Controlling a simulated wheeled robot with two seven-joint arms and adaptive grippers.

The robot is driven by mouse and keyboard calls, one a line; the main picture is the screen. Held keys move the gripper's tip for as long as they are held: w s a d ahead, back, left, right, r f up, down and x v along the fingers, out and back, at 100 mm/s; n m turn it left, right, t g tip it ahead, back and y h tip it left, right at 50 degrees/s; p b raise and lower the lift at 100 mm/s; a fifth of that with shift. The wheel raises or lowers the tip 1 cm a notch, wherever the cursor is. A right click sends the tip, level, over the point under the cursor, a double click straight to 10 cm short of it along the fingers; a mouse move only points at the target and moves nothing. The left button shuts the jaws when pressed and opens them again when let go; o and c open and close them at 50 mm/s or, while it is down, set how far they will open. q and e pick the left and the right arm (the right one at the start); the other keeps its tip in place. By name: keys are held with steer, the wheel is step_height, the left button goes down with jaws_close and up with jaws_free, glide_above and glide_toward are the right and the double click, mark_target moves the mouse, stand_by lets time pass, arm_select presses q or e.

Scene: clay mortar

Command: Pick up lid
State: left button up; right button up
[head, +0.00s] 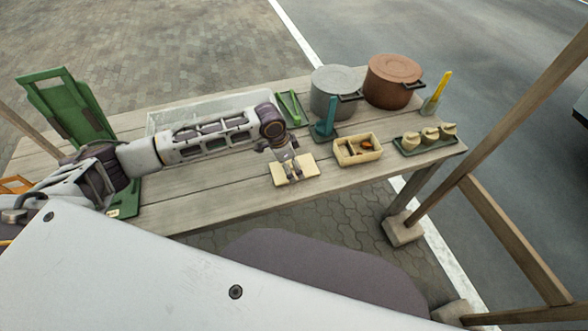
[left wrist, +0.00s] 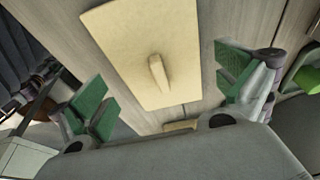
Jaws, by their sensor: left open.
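The lid (head: 311,170) is a flat cream rectangle lying on the wooden table near its front edge. In the left wrist view the lid (left wrist: 125,45) shows a raised bar handle (left wrist: 158,75) at its middle. My left gripper (head: 291,172) is over the lid, pointing down. In the left wrist view my left gripper (left wrist: 166,88) is open, with its green finger pads apart on either side of the handle. The pads do not appear to touch the handle. My right gripper is not in view.
An open cream box (head: 345,158) with small items stands right of the lid. Behind are a teal stand (head: 325,131), a grey pot (head: 335,92) and a brown pot (head: 392,80). A green tray (head: 411,151) holds several pale pieces. The table (head: 220,208) is clear at front left.

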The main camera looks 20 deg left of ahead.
arm_select(q)
steer(key=shift+w+d+f, duration=0.1)
steer(key=shift+d+f, duration=0.1)
steer(key=shift+f, duration=0.5)
steer(key=c, duration=0.6)
